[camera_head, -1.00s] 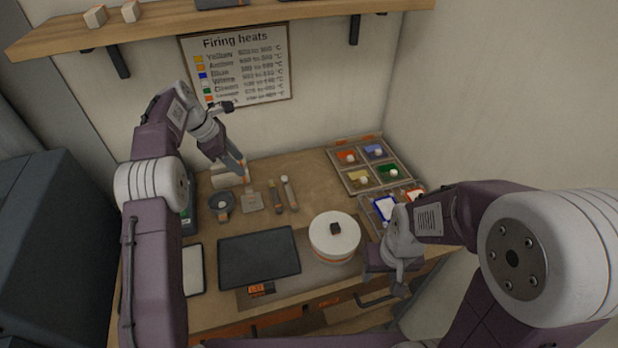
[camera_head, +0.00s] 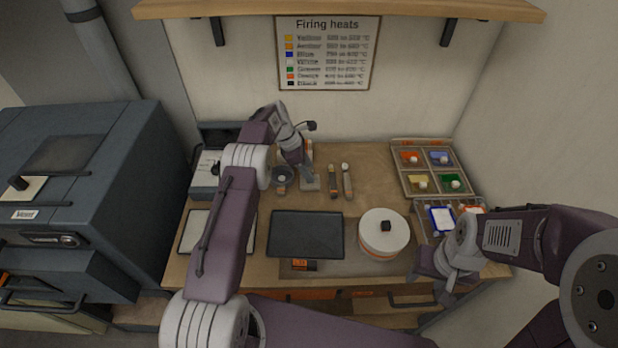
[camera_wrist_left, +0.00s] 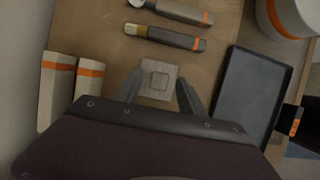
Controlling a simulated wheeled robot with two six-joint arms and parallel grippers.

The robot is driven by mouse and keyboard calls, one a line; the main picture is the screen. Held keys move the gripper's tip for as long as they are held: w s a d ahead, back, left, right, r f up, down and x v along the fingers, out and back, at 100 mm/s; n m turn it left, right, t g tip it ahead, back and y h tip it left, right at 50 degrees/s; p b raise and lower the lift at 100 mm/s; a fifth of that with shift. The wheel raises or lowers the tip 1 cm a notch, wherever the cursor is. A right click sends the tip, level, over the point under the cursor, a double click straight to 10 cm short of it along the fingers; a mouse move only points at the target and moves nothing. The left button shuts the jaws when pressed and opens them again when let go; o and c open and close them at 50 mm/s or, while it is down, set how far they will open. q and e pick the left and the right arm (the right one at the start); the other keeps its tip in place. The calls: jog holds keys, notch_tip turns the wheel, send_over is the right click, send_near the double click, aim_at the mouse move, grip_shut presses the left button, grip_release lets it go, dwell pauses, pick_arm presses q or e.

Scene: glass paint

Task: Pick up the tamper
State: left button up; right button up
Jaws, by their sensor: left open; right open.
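The likely tamper is a pale square block with a small square knob (camera_wrist_left: 158,80) in the left wrist view. It rests on the wooden bench between the fingertips of my left gripper (camera_wrist_left: 160,92), which is open. Whether the fingers touch it, I cannot tell. In the head view the block's pale base (camera_head: 311,184) shows just below my left gripper (camera_head: 305,168), which partly hides it. My right gripper (camera_head: 436,281) is open and empty at the bench's front right, below the paint trays.
Two orange-banded tools (camera_head: 334,182) (camera_head: 347,182) lie right of the block. A dark tray (camera_head: 306,235) and a round white-topped pot (camera_head: 384,237) are nearer. Paint trays (camera_head: 409,193) are at right, a kiln (camera_head: 90,180) at left.

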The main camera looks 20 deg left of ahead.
aim_at(311, 169)
pick_arm(q)
jog(key=shift+w+d+f, duration=0.25)
jog(key=shift+d+f, duration=0.15)
jog(key=shift+f, duration=0.1)
jog(key=shift+s+a+r, duration=0.1)
jog(key=shift+s+a, duration=0.05)
grip_shut()
jog(key=shift+r, duration=0.5)
jog(key=r+b, duration=0.1)
jog(key=r, duration=0.2)
jog(key=shift+d+r, duration=0.15)
jog(key=shift+d, duration=0.05)
jog(key=s+d+r+b, duration=0.3)
jog(key=s+d+r, duration=0.2)
jog(key=d, duration=0.5)
jog(key=shift+s+r, duration=0.2)
jog(key=shift+r, duration=0.65)
